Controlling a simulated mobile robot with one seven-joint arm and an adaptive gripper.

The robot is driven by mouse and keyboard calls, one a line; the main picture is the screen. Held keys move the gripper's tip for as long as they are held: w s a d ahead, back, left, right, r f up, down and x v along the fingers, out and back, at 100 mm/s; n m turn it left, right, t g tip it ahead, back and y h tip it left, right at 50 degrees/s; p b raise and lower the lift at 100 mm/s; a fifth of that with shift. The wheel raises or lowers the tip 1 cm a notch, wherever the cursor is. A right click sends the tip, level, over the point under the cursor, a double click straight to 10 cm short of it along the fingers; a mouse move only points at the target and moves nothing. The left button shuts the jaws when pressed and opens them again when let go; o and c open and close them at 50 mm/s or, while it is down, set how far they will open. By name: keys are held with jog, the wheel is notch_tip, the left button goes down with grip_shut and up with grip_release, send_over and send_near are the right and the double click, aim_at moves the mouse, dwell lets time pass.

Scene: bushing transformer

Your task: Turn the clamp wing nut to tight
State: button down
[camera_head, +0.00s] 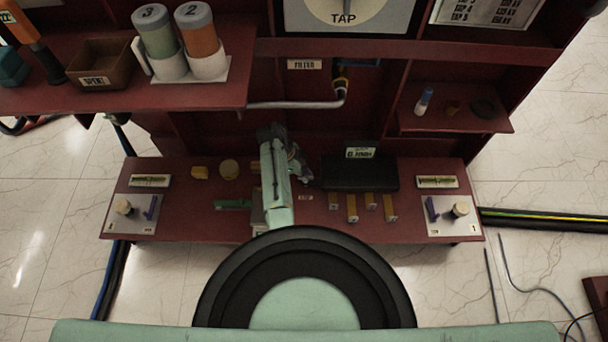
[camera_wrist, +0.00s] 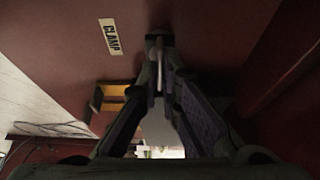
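In the wrist view, my gripper (camera_wrist: 158,62) has its two purple-padded fingers angled in towards each other at the tips. A thin, pale upright piece, which looks like the clamp wing nut (camera_wrist: 157,75), stands between the fingertips with the pads against it. The view is dark, so its wings and turn angle are unclear. The CLAMP label (camera_wrist: 109,36) is on the dark red surface to the left of the fingers. In the head view, my pale green arm reaches over the lower red shelf and hides the wing nut and the fingertips.
On the lower shelf (camera_head: 170,222) a black box (camera_head: 360,173) stands right of my arm, with several brass blocks in front of it. Plates with small parts lie at both ends. In the wrist view, a yellow-brown block (camera_wrist: 115,96) is left of the fingers and a red wall (camera_wrist: 285,65) right.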

jog(key=shift+f, duration=0.1)
dwell(0.3)
jog(key=c, duration=1.8)
grip_release()
jog(key=v, duration=1.2)
